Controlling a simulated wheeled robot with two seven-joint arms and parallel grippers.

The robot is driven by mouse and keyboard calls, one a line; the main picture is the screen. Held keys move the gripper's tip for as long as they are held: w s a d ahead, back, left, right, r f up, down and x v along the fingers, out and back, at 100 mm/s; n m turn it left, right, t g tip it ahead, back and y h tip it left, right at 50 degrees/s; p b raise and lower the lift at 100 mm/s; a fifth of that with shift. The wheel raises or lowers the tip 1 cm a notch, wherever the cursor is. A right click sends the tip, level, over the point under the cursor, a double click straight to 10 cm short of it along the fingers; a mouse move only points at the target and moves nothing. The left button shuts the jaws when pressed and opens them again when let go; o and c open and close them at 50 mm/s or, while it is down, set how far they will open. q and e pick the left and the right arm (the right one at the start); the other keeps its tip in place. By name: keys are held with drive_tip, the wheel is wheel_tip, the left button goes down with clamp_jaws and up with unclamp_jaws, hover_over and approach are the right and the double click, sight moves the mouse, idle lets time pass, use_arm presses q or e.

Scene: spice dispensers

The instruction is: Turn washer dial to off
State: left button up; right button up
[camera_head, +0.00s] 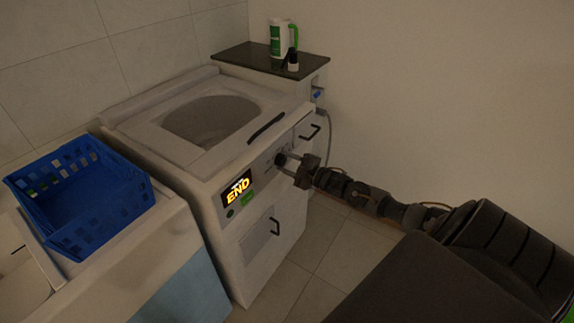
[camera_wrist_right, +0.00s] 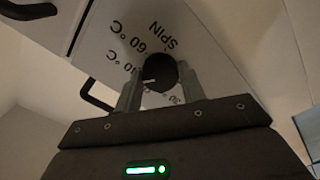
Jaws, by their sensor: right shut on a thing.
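The washer (camera_head: 170,150) is a white top-loading machine with a lit panel (camera_head: 237,188) reading "END" on its front. Its black round dial (camera_head: 280,159) sits on the front panel to the right of the display. In the right wrist view the dial (camera_wrist_right: 160,72) has a small white mark at its lower left, with printed labels such as "SPIN" and "60 °C" around it. My right gripper (camera_head: 286,162) reaches in from the right and is shut on the dial, with one finger on each side (camera_wrist_right: 160,88). My left gripper is not in view.
A blue basket (camera_head: 80,195) stands on the white unit at the left. A dark shelf (camera_head: 255,62) behind the washer holds a white-and-green jug (camera_head: 279,40) and a small dark bottle (camera_head: 292,62). The tiled floor (camera_head: 345,255) is clear.

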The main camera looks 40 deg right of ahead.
drive_tip(key=n, duration=0.2)
drive_tip(key=shift+f+n+b, duration=0.1)
drive_tip(key=shift+n+b, duration=0.25)
drive_tip(key=shift+n, duration=0.05)
drive_tip(key=n, duration=0.3)
drive_tip(key=shift+b, duration=0.4)
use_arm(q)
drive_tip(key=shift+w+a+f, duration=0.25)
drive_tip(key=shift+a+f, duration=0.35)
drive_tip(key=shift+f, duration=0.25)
use_arm(e)
drive_tip(key=shift+n, duration=0.4)
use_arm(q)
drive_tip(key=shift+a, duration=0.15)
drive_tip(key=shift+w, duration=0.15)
use_arm(e)
drive_tip(key=o, duration=1)
